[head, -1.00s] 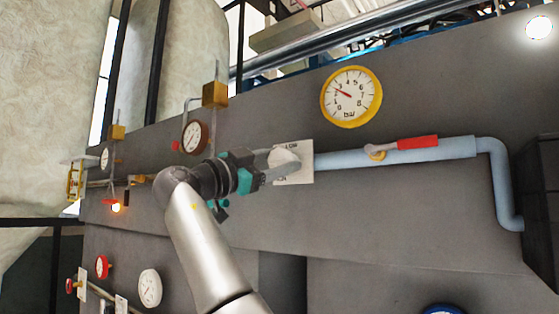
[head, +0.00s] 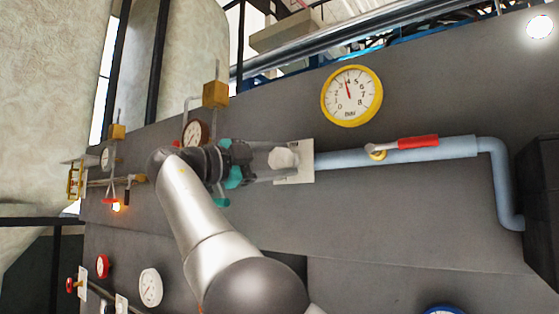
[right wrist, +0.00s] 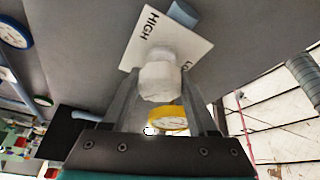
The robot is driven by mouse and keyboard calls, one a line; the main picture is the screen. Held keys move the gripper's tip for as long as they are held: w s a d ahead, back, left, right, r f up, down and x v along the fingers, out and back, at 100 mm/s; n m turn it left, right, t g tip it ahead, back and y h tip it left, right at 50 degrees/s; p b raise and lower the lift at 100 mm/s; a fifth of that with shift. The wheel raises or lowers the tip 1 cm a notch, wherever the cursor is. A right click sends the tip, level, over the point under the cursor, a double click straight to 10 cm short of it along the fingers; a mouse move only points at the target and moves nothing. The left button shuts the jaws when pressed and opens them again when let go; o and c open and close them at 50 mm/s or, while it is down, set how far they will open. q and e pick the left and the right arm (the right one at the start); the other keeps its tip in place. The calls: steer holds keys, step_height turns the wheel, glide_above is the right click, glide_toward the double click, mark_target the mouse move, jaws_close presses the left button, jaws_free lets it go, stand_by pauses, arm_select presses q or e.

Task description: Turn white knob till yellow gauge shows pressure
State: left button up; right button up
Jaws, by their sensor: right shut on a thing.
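The white knob (head: 284,157) sits on a white plate (head: 307,160) at the left end of a blue pipe. My right gripper (head: 276,160) reaches it from the left and is shut on it. In the right wrist view the knob (right wrist: 160,78) lies between the two fingers; the plate (right wrist: 192,48) behind reads HIGH, with a second label partly hidden. The yellow gauge (head: 351,96) is on the wall above and right of the knob. Its red needle points nearly straight up, by the 4. My left gripper is not in view.
A red-handled lever (head: 417,142) sits on the blue pipe (head: 447,149) to the right. A brown-rimmed gauge (head: 195,133) and a brass block (head: 215,94) are behind my right wrist. White (head: 150,287) and red gauges are at lower left.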

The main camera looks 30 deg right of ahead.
stand_by(0.5)
steer(key=o, duration=1.4)
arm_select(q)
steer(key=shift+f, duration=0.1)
arm_select(e)
steer(key=shift+f, duration=0.1)
